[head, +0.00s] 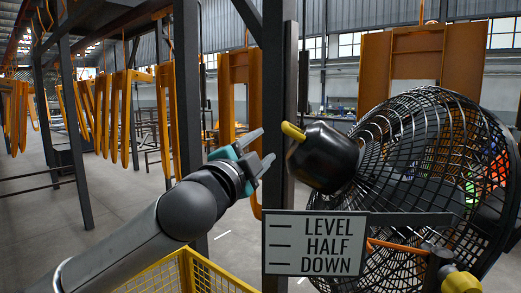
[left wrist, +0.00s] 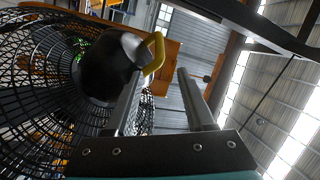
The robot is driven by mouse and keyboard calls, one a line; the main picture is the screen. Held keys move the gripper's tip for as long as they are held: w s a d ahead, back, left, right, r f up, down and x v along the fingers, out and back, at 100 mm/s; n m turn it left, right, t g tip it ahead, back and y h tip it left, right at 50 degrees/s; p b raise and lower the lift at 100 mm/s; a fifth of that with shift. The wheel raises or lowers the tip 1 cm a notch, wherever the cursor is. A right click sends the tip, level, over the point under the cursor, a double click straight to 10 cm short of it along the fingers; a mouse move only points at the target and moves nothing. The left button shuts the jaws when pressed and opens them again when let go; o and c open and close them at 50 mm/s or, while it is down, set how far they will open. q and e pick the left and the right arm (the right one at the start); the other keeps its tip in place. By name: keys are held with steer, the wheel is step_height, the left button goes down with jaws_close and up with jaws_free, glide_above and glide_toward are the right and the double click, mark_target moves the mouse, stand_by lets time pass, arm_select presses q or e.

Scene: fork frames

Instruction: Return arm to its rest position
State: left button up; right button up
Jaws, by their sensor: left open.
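My left gripper (head: 267,145) is open and empty in the head view, its two grey fingers pointing right toward the fan's black motor housing (head: 322,158). A short yellow lever (head: 292,131) sticks out of that housing, and a small gap shows between it and the fingertips. In the left wrist view the open left gripper (left wrist: 162,72) has the yellow lever (left wrist: 155,52) just beyond its left finger; I cannot tell the depth between them. My right gripper is in neither view.
The large black fan cage (head: 430,180) fills the right side. A sign (head: 315,243) reading LEVEL, HALF, DOWN stands in front of a dark post (head: 278,100). A yellow mesh barrier (head: 185,275) is below my left arm. Orange frames (head: 120,105) hang behind; floor shows at left.

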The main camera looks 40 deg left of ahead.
arm_select(q)
steer(key=shift+f, duration=0.1)
